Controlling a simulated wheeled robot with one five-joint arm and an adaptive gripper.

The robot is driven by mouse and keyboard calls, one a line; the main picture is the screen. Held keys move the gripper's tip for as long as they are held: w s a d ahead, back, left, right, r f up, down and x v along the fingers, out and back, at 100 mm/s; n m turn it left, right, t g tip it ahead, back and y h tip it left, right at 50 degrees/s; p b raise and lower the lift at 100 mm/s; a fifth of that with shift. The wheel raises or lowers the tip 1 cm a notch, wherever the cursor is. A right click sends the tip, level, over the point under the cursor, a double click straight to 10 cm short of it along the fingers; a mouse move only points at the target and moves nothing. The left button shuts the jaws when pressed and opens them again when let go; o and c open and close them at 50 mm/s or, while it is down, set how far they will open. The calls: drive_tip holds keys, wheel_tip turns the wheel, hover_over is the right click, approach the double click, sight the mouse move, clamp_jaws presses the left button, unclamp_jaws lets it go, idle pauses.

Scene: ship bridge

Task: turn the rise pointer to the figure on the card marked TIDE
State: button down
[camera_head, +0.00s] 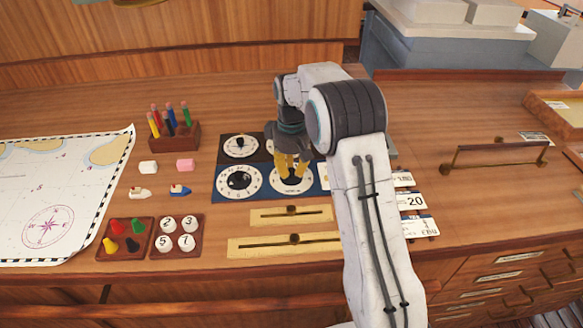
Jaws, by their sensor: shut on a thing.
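A dark blue panel (218,192) carries several white dials. The upper left dial (240,146) and the lower left dial (238,182) are clear to see, each with a black knob. My gripper (292,176) comes down from above with yellow fingers shut on the knob of the lower right dial (293,190). The fingers hide most of that knob and its pointer, and its figures are too small to read. My gripper and arm cover the upper right of the panel. White cards lie right of my arm; one card (412,200) reads 20. I cannot make out which is marked TIDE.
Two brass sliders (262,215) (265,245) lie in front of the panel. A pen rack (175,136), small boats, two trays of pieces (177,237) and a chart (50,200) are at left. A brass rail (495,156) stands at right.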

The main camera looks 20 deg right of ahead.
sight(291, 170)
drive_tip(key=shift+f+n, duration=0.15)
drive_tip(key=shift+n, duration=0.15)
drive_tip(key=shift+s, duration=0.1)
drive_tip(key=c, duration=1.1)
unclamp_jaws()
drive_tip(key=shift+r, duration=0.2)
wheel_tip(291, 170, up, 12)
drive_tip(key=shift+f, duration=0.1)
